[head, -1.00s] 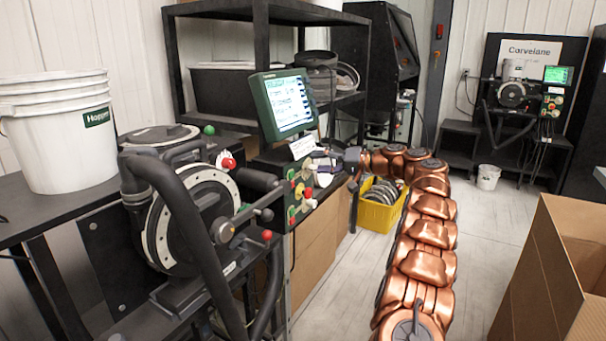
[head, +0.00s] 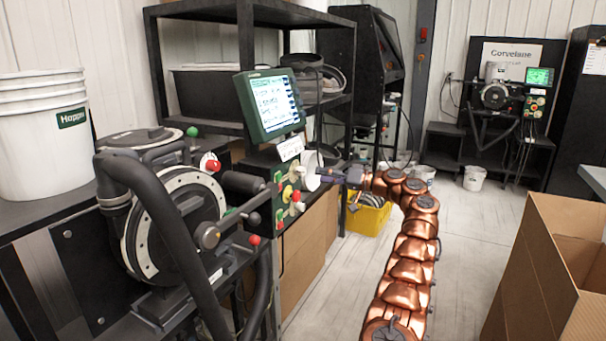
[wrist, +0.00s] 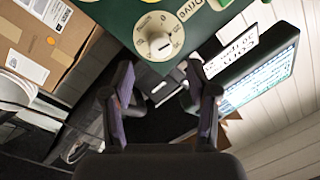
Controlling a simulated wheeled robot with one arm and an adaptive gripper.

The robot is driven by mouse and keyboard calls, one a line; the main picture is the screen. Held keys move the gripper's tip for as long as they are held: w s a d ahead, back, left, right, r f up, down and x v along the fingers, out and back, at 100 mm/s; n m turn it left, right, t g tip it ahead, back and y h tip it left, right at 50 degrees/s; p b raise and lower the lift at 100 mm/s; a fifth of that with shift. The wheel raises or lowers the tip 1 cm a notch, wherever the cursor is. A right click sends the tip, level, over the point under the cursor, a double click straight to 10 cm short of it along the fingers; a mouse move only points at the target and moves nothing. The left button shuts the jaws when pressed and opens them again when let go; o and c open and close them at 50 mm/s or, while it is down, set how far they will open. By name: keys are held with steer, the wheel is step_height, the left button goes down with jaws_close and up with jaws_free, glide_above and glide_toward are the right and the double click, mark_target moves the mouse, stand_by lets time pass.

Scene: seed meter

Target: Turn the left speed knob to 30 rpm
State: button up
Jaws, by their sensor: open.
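The green control panel (head: 279,186) stands under the tilted screen, with red, yellow and white controls on its face. The scale numbers are too small to read.
The lit screen (head: 268,102) is above the panel. The metering machine with its round plate (head: 183,225) and black hose is at left. A yellow crate (head: 366,217) is on the floor behind my arm. An open cardboard box (head: 540,270) is at right.

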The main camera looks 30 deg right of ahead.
mark_target(304, 172)
steer(key=p+x, duration=0.1)
steer(key=x, duration=0.5)
steer(key=shift+w+a+p, duration=0.15)
steer(key=shift+a+p, duration=0.05)
steer(key=shift+p, duration=0.15)
jaws_close()
steer(key=shift+a+f, duration=0.15)
steer(key=shift+a, duration=0.1)
steer(key=shift+d, duration=0.25)
steer(key=shift+r, duration=0.25)
